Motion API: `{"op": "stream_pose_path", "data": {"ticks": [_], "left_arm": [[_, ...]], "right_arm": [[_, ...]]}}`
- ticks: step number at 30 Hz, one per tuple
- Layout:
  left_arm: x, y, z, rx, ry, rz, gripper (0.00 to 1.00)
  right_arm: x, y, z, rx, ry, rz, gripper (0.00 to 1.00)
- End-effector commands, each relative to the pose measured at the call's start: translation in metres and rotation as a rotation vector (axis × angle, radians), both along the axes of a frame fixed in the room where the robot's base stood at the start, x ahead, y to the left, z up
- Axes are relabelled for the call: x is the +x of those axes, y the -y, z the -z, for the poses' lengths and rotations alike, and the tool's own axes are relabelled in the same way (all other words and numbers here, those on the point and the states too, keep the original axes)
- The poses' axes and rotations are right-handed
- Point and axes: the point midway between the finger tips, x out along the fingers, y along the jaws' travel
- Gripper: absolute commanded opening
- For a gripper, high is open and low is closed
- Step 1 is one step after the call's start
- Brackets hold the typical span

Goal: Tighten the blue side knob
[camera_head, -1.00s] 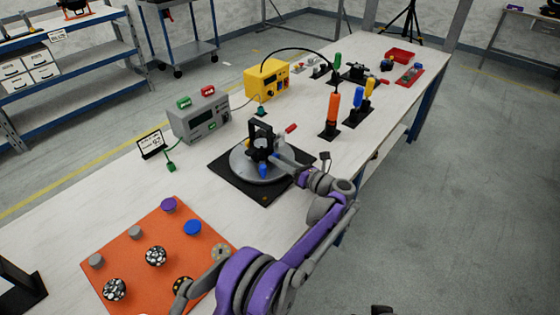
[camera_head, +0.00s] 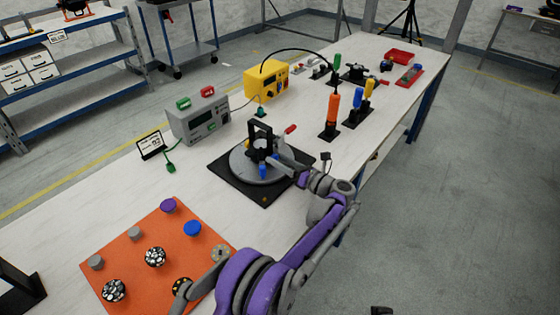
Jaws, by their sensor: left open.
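The blue side knob (camera_head: 263,171) is on the near side of a black fixture (camera_head: 259,136), which stands on a round grey plate (camera_head: 240,167) over a black square base. The fixture also carries a red handle (camera_head: 290,129) at its upper right. My left gripper (camera_head: 274,167) reaches in from the right, low over the plate, with its fingers beside the blue knob. It is open; its small fingers partly hide the fixture, and I cannot tell whether they touch the knob. My right gripper is not in view.
An orange mat (camera_head: 125,255) with several round knobs lies at the front left. A grey meter box (camera_head: 199,119) and a yellow box (camera_head: 266,79) stand behind the fixture. An orange-handled tool (camera_head: 332,110) stands upright to the right. The bench between mat and fixture is clear.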

Motion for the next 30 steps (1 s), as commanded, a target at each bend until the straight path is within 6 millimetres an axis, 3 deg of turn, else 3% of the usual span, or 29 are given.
{"op": "stream_pose_path", "data": {"ticks": [7,21,30], "left_arm": [[-0.007,0.010,0.000,0.000,0.000,0.001,0.69],[-0.057,0.079,0.000,0.000,0.000,0.001,0.69],[-0.064,0.088,0.000,0.000,0.000,0.000,0.69]], "right_arm": [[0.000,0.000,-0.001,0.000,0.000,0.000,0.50],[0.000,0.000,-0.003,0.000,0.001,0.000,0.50],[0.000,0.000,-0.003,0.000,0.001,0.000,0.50]]}}
